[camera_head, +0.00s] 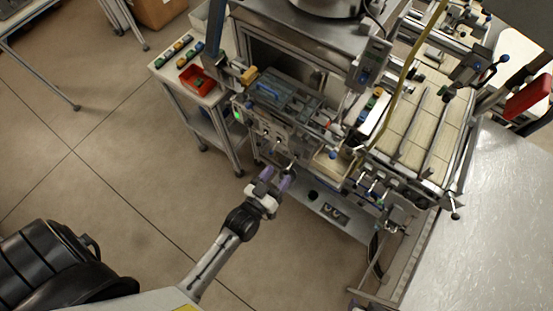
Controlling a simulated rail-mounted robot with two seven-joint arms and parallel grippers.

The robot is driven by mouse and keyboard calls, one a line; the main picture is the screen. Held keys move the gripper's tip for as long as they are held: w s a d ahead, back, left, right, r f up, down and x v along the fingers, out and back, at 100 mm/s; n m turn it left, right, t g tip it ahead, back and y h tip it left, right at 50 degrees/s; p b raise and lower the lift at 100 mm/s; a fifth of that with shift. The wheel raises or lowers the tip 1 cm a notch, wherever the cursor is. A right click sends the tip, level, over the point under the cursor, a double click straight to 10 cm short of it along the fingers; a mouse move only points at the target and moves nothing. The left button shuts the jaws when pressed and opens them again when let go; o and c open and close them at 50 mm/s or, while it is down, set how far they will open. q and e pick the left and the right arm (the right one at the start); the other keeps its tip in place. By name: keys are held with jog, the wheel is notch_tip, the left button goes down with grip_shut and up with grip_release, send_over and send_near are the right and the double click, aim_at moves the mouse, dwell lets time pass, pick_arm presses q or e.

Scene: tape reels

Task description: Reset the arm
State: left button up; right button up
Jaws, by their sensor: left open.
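My left arm reaches up from the bottom of the head view. Its left gripper (275,179) has purple fingertips and is open. Nothing shows between the fingers. The gripper is in front of the lower front edge of a metal machine (266,129), close to its control panel. From this view I cannot tell whether it touches the machine. My right gripper is not in view.
A small side cart (172,70) with a red bin (197,80) stands left of the machine. A conveyor (425,120) is at the right, beside a shiny metal table (490,225). A black chair-like object (45,265) is at lower left. The tiled floor (110,160) at left is clear.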

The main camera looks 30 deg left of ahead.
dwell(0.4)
pick_arm(q)
jog(key=s+d+f+m+g+h, duration=0.1)
jog(key=s+f+m+g+h, duration=0.1)
jog(key=s+f+g, duration=0.65)
jog(key=s+a+r+m+g+y+p, duration=0.1)
jog(key=s+a+r+g+p, duration=0.2)
jog(key=r, duration=0.6)
jog(key=s+a+r+m+g+y+p, duration=0.1)
jog(key=s+a+r+g+p, duration=0.2)
jog(key=r, duration=0.6)
jog(key=shift+s+a+p, duration=0.5)
jog(key=shift+s+p, duration=0.75)
jog(key=shift+p, duration=0.65)
